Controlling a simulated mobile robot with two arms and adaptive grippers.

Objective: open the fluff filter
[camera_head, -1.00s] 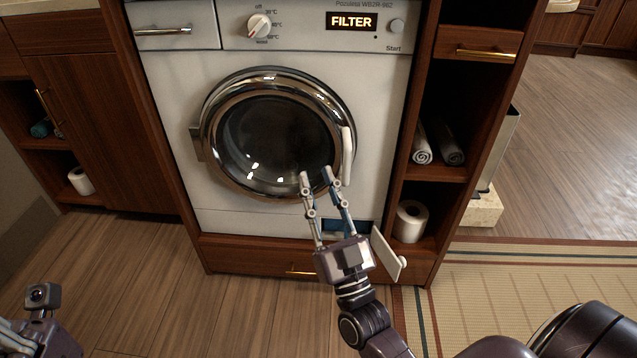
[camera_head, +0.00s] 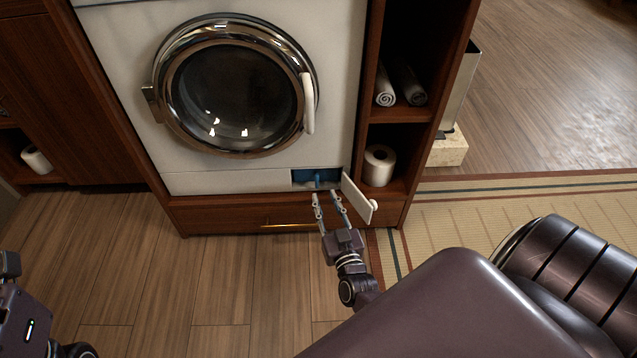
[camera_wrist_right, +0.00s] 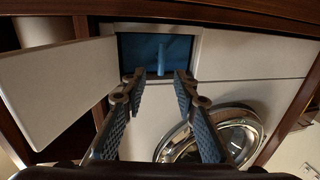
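The washing machine (camera_head: 110,100) stands in a wooden cabinet. In the wrist view the fingertips (camera_wrist_right: 157,82) sit apart, either side of the grip bar's line. My left gripper (camera_head: 8,265) shows only partly at the left edge.
The round glass door (camera_head: 237,90) with its white handle is shut above the recess. A drawer with a brass handle (camera_head: 290,226) is below. Shelves at right hold a paper roll (camera_head: 379,165) and rolled towels (camera_head: 386,87). The wooden floor in front is clear.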

